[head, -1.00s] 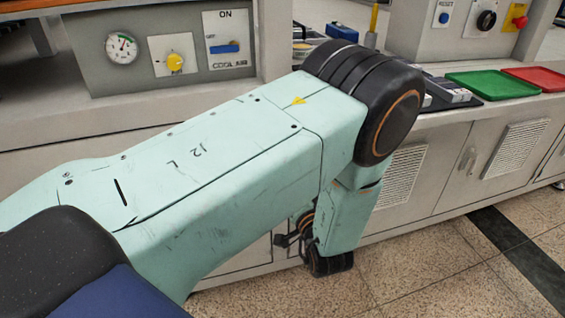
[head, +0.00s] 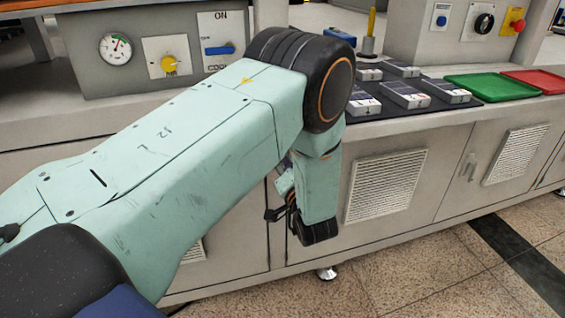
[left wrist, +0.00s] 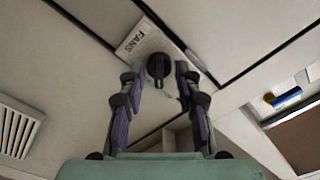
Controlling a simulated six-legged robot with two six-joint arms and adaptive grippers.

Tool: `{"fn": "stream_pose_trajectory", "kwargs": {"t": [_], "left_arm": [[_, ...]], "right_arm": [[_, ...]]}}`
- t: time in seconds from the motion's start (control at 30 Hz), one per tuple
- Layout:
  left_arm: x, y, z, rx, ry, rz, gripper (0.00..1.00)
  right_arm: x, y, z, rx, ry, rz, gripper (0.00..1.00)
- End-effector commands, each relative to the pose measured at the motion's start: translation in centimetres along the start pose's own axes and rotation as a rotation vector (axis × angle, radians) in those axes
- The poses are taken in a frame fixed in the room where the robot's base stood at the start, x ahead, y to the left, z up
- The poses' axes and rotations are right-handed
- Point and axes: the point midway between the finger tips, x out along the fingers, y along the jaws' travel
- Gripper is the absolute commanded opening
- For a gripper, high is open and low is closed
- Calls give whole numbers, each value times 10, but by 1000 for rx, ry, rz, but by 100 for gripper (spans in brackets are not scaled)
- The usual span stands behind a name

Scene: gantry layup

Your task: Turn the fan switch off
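The fan switch is a black round knob (left wrist: 158,68) on a pale plate marked FANS (left wrist: 136,42), on the bench's front panel in the left wrist view. My left gripper (left wrist: 160,78) is open, with one finger on each side of the knob. The fingers look apart from it, but I cannot tell how far the tips are from the panel. The knob's pointer setting is not readable. In the head view the switch is hidden behind my arm, and only a small dark part of my left gripper (head: 275,213) shows. My right gripper is not in view.
A gauge (head: 115,48), a yellow knob (head: 170,65) and a blue lever (head: 219,50) marked ON sit above the counter. Several modules lie on a dark mat (head: 490,98), near a green tray (head: 478,87) and a red tray (head: 540,79). The floor in front is clear.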

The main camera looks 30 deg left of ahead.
Motion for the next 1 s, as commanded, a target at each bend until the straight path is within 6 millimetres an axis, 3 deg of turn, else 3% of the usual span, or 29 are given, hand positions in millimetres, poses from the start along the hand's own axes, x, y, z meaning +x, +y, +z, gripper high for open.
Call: {"fn": "stream_pose_trajectory", "kwargs": {"t": [0.07,0.47,1.0], "left_arm": [[0,1,-1,0,0,0,33],[0,1,-1,0,0,0,0],[0,1,-2,-43,1,1,0]], "right_arm": [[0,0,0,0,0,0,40],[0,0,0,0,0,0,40],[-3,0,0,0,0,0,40]]}}
